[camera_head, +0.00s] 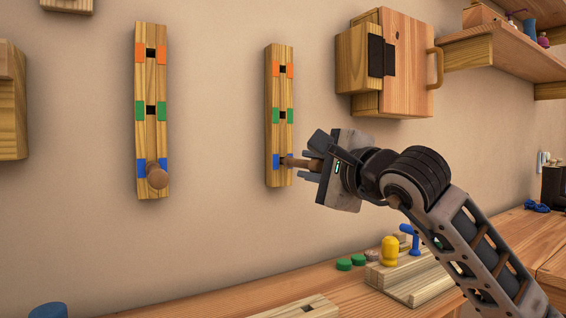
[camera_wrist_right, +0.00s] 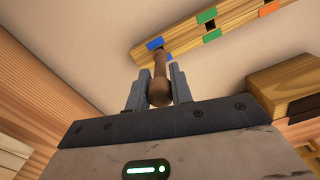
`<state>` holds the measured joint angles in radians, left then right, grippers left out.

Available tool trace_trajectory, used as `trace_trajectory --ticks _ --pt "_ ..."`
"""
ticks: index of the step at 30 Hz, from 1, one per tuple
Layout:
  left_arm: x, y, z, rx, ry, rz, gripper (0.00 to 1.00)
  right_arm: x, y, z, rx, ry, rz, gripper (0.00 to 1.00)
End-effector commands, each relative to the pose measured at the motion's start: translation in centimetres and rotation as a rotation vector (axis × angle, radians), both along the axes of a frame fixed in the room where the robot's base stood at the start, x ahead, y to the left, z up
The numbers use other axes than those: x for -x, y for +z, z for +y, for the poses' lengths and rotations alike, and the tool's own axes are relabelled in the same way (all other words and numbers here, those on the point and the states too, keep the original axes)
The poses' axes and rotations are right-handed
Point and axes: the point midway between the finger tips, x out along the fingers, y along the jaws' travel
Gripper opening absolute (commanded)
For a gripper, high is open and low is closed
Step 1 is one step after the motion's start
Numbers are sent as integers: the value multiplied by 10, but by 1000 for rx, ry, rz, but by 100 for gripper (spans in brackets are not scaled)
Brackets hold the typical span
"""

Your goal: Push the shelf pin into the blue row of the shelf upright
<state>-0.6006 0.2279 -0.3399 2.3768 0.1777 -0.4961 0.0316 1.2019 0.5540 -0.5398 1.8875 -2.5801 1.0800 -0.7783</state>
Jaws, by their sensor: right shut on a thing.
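Two wooden shelf uprights are fixed to the wall, each with orange, green and blue rows. The left upright (camera_head: 152,75) has a brown pin (camera_head: 157,176) sticking out at its blue row. The right upright (camera_head: 279,140) has square holes at its rows. My right gripper (camera_head: 312,166) is shut on a brown wooden shelf pin (camera_head: 301,162), whose tip is at the blue row of the right upright. In the wrist view the pin (camera_wrist_right: 160,82) lies between the fingers and reaches the blue row of the upright (camera_wrist_right: 205,36). How deep the tip sits cannot be told. My left gripper is out of view.
A wooden wall cabinet (camera_head: 408,62) hangs right of the right upright, with a shelf (camera_head: 500,45) beyond it. The wall between the uprights is clear.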

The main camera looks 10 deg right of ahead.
Motion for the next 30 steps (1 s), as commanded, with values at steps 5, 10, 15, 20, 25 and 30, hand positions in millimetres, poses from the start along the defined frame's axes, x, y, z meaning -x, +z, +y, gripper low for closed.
trace_trajectory --ticks 5,10,15,20,25,30 --pt "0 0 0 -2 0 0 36 -3 0 1 0 1 0 2" --pt "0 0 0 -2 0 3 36 -7 0 3 -1 1 0 2" --pt "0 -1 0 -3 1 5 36 -11 0 4 0 0 1 2" --pt "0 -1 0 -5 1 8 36 -15 0 5 0 0 0 2" --pt "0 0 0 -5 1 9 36 -18 1 7 0 1 -1 2" --pt "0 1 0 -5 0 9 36 -19 0 7 0 1 -1 48"
